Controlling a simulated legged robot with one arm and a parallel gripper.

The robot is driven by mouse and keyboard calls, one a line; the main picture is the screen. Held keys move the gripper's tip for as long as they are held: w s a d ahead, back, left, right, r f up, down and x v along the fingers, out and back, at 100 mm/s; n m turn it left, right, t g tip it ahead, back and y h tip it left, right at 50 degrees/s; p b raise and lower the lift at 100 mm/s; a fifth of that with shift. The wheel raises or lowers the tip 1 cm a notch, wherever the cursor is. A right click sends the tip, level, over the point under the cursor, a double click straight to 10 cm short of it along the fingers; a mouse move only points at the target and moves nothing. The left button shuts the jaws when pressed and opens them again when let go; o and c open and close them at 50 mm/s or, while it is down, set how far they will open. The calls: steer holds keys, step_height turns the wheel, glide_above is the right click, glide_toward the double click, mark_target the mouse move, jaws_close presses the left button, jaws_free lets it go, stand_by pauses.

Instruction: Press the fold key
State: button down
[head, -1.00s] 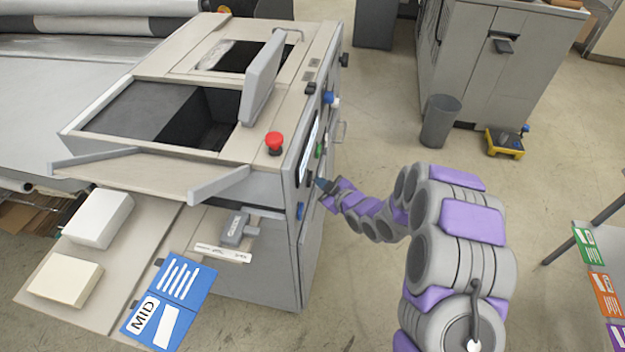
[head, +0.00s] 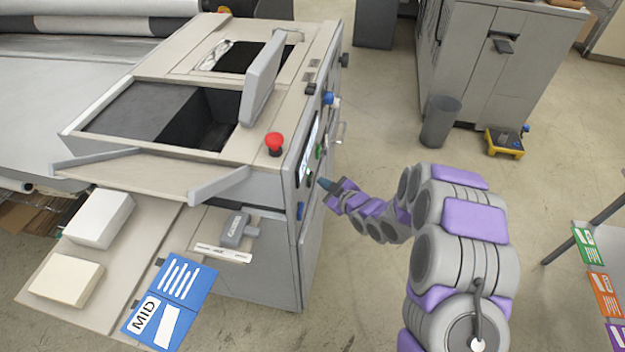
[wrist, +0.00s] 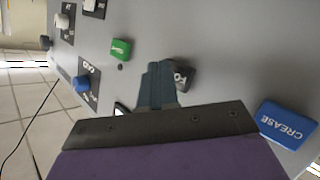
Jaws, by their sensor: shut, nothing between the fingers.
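In the wrist view, a dark key (wrist: 187,77) with white lettering sits on the grey panel. It is partly hidden behind my gripper's fingers, and only part of its word shows, so I cannot read it whole. My gripper (wrist: 160,78) is shut and empty, its tips overlapping the key's left side in the picture. I cannot tell any contact with the key.
A blue CREASE key (wrist: 287,124) is at the right of the wrist view. A green key (wrist: 121,48) and a blue knob (wrist: 82,85) are to the left. A red mushroom button (head: 274,141) tops the machine corner. Open floor lies right of the machine.

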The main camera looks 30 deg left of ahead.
steer(key=shift+d, duration=0.1)
steer(key=shift+w+d+p, duration=0.25)
steer(key=shift+d, duration=0.7)
steer(key=shift+w+d+p, duration=0.2)
steer(key=shift+d+p, duration=0.05)
steer(key=shift+d, duration=0.7)
steer(key=shift+w+d+p, duration=0.25)
steer(key=shift+d, duration=0.7)
